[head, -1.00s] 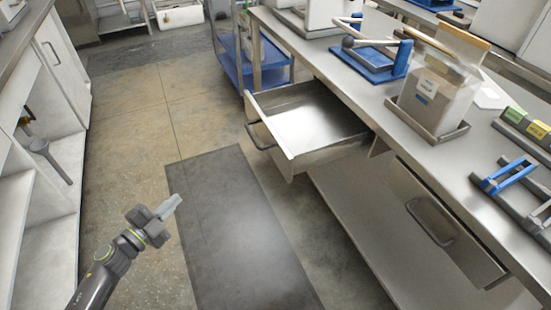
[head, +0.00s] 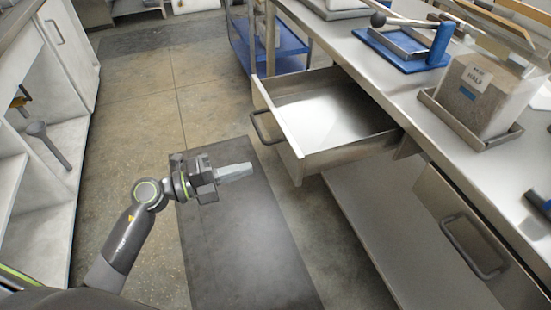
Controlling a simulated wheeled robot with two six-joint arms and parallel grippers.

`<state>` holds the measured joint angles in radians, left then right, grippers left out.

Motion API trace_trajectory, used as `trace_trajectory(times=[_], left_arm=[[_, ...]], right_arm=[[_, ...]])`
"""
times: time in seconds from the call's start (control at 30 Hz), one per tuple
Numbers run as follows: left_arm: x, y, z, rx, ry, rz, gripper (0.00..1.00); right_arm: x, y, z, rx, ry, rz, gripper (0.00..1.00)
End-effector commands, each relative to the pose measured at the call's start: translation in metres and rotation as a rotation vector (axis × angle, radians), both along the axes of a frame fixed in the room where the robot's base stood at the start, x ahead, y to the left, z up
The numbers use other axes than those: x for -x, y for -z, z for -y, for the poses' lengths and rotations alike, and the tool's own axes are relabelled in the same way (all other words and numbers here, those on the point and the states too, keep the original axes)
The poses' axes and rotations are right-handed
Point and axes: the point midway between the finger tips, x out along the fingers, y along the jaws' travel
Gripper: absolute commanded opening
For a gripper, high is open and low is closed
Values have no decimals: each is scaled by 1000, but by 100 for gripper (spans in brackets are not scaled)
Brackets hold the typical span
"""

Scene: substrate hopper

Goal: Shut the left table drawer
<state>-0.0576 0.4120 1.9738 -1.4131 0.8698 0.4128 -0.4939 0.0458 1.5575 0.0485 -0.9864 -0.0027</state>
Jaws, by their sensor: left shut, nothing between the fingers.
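The left table drawer (head: 289,146) is a steel drawer pulled well out from under the steel table (head: 345,48). It looks empty inside, and its dark bar handle (head: 262,127) is on the front panel. My left gripper (head: 250,169) is shut and empty. In the picture it is left of and a little below the drawer front, over the dark floor mat, apart from the handle. My right gripper is not in view.
A second drawer (head: 436,206) at the right is shut. A bag in a steel tray (head: 458,122) and a blue board (head: 396,57) stand on the table. A blue cart (head: 237,47) is behind the open drawer. A dark mat (head: 249,248) lies on clear floor; white cabinets stand left.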

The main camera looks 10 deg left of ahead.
Motion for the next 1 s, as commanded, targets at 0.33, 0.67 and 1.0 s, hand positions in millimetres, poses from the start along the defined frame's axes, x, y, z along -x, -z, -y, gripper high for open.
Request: trace_trajectory(times=[0.33,0.67,1.0], left_arm=[[-32,0,47,5,-1,0,0],[-47,1,69,1,-1,-2,0],[-47,0,69,1,-1,-1,0]], right_arm=[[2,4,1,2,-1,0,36],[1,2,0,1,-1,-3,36],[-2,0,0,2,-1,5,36]])
